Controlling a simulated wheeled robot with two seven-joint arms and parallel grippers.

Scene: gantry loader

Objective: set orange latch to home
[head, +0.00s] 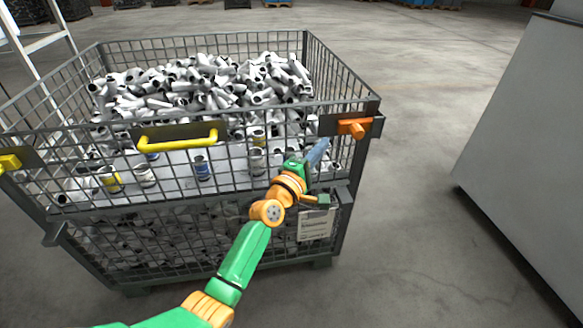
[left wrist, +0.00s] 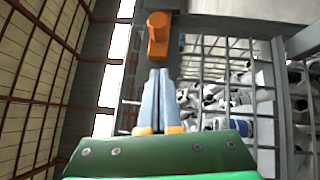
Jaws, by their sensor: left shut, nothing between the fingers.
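The orange latch (head: 354,128) sits on a dark plate at the top right front corner of the wire mesh crate (head: 345,190). In the left wrist view the orange latch (left wrist: 158,35) is just beyond my fingertips. My left gripper (head: 324,142) is shut with nothing in it, just below and left of the latch in the head view. In the left wrist view its two blue-grey fingers (left wrist: 160,72) lie together and point at the latch; I cannot tell whether they touch it. My right gripper is not in view.
A yellow handle (head: 178,140) is on the crate's front, and another yellow piece (head: 9,163) is at its left corner. The crate holds many grey-white cylindrical parts (head: 200,85). A large grey cabinet (head: 525,130) stands at the right, with clear floor (head: 420,100) between.

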